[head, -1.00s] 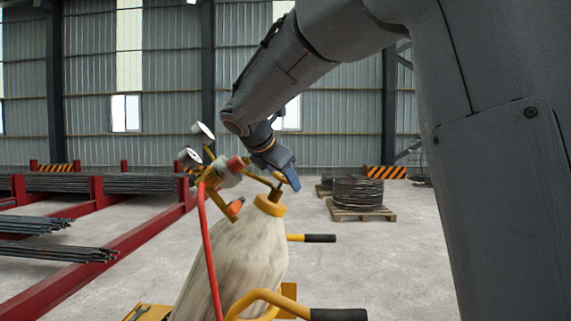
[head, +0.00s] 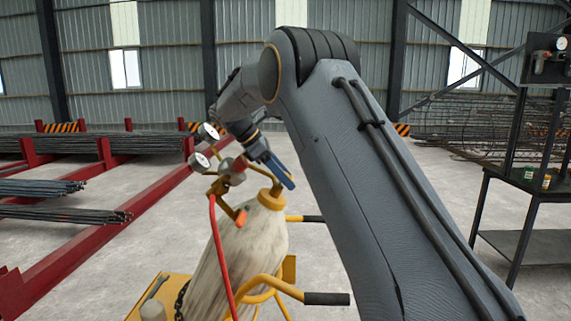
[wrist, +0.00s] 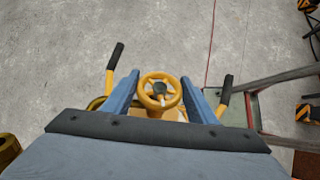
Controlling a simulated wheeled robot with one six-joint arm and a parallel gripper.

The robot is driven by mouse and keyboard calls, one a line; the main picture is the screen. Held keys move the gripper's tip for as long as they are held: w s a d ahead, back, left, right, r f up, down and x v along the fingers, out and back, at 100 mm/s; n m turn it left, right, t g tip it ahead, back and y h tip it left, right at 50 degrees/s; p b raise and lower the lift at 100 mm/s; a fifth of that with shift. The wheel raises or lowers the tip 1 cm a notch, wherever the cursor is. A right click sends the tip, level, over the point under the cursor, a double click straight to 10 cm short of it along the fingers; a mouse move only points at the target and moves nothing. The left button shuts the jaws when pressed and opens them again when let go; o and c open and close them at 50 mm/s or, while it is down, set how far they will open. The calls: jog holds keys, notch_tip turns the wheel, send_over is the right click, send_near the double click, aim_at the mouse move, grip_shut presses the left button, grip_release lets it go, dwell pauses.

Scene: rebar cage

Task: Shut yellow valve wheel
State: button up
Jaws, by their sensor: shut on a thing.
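The yellow valve wheel (wrist: 159,105) is a spoked ring with a dark hub, seen in the wrist view between my two blue fingers. My gripper (wrist: 158,98) is shut on it, with one finger against each side of the rim. In the head view my gripper (head: 282,172) reaches down to the top of a pale, worn gas cylinder (head: 245,250) with a yellow collar (head: 271,199). The wheel is mostly hidden by my fingers there.
Two round gauges (head: 199,162), an orange-tipped regulator and a red hose (head: 216,250) sit just left of the gripper. The cylinder stands on a yellow cart with black-gripped handles (head: 325,299). Red racks of rebar (head: 70,260) lie left; a dark stand (head: 515,190) is right.

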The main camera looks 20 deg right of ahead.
jog(key=shift+d+m+g+p, duration=0.1)
jog(key=shift+m+g+p, duration=0.8)
jog(key=shift+m+g, duration=0.25)
jog(key=shift+m+g+y, duration=0.45)
jog(key=shift+g+y, duration=0.15)
jog(key=shift+g, duration=0.25)
jog(key=o, duration=1.1)
jog(key=shift+c, duration=0.2)
jog(key=shift+r, duration=0.1)
